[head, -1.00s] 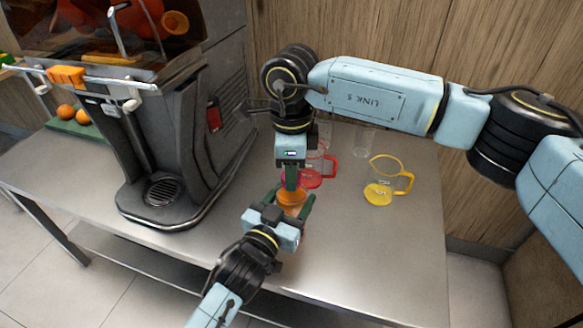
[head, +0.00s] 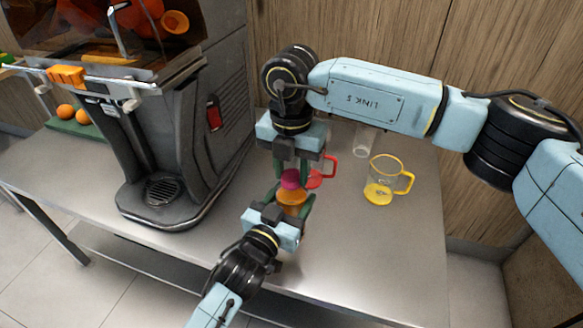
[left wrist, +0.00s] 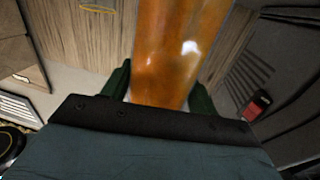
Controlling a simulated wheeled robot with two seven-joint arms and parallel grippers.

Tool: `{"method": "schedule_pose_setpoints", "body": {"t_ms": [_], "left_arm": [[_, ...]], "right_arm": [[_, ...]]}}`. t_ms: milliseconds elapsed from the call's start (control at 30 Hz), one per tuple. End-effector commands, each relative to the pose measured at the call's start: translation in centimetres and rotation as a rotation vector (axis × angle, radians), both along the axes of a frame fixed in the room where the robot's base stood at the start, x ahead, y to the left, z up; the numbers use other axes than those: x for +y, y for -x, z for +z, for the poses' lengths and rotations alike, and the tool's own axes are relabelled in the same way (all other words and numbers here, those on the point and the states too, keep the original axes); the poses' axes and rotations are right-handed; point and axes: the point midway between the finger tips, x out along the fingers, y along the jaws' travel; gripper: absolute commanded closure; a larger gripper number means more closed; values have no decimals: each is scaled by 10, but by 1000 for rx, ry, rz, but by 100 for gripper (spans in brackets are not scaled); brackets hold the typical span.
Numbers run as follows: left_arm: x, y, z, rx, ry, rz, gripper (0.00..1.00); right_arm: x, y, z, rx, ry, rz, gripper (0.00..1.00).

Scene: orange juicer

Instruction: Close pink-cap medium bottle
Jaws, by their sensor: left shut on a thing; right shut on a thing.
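The medium bottle (head: 291,198) is filled with orange juice and stands upright above the table in the middle of the head view. My left gripper (head: 290,203) is shut around its body from the front. In the left wrist view the orange bottle (left wrist: 175,50) fills the space between the green fingers. The pink cap (head: 291,179) sits at the top of the bottle. My right gripper (head: 290,170) points down from above with its fingers on either side of the cap, shut on it. Whether the cap is fully seated cannot be seen.
A dark juicer machine (head: 185,130) stands on the left of the steel table (head: 375,250). A red-handled jug (head: 328,170) is partly hidden behind my right gripper. A yellow jug (head: 385,180) and a clear glass (head: 362,140) stand to the right. The table's front right is clear.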

Motion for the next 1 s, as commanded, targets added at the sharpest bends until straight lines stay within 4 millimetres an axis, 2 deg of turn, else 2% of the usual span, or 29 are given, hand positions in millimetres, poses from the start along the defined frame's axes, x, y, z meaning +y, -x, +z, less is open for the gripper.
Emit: {"method": "schedule_pose_setpoints", "body": {"t_ms": [100, 233, 267, 400, 767, 1000], "left_arm": [[0, 0, -1, 2, -1, 0, 100], [0, 0, -1, 2, -1, 0, 100], [0, 0, -1, 2, -1, 0, 100], [0, 0, -1, 2, -1, 0, 100], [0, 0, -1, 2, -1, 0, 100], [0, 0, -1, 2, -1, 0, 100]], "right_arm": [[0, 0, 0, 0, 0, -128, 93], [0, 0, 0, 0, 0, -121, 93], [0, 0, 0, 0, 0, -120, 62], [0, 0, 0, 0, 0, -119, 44], [0, 0, 4, -1, 0, -118, 44], [0, -1, 34, -3, -2, -119, 44]]}}
